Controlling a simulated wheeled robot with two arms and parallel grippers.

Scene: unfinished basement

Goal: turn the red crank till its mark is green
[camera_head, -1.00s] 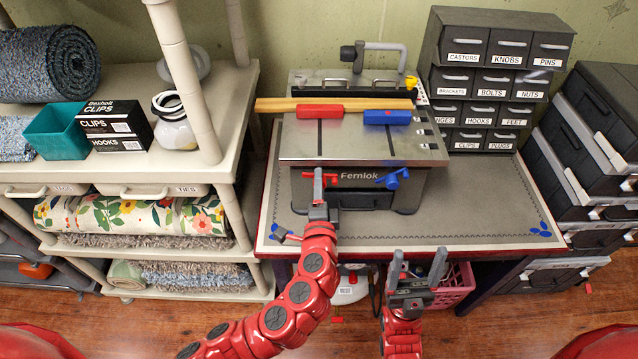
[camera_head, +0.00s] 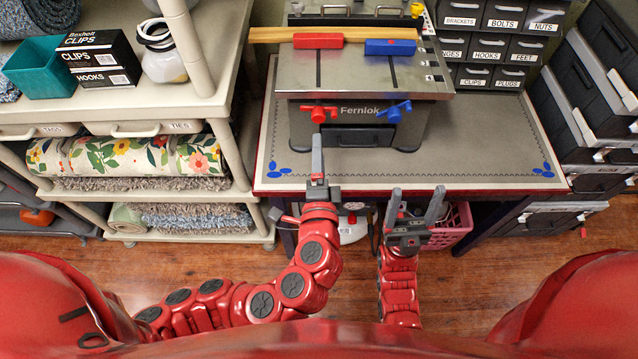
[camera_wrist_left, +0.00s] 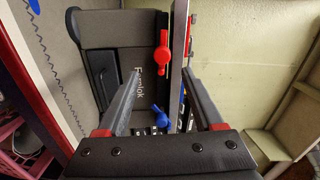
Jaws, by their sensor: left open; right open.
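The red crank (camera_head: 318,113) is on the front of the grey Fernlok machine (camera_head: 360,88), left of its name. It also shows in the left wrist view (camera_wrist_left: 162,54), between and beyond the open fingers. A blue crank (camera_head: 394,111) is on the same front, to the right; it also shows in the left wrist view (camera_wrist_left: 160,117). My left gripper (camera_head: 318,152) is open and empty, just in front of and below the red crank, apart from it. My right gripper (camera_head: 416,206) is open and empty in front of the bench edge. I cannot make out a mark on the red crank.
The machine stands on a workbench mat (camera_head: 480,150). On its top are a wooden strip (camera_head: 270,34), a red block (camera_head: 318,41) and a blue block (camera_head: 390,47). Shelves (camera_head: 235,75) stand left, drawer units (camera_head: 490,48) behind right. A pink basket (camera_head: 452,225) is below.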

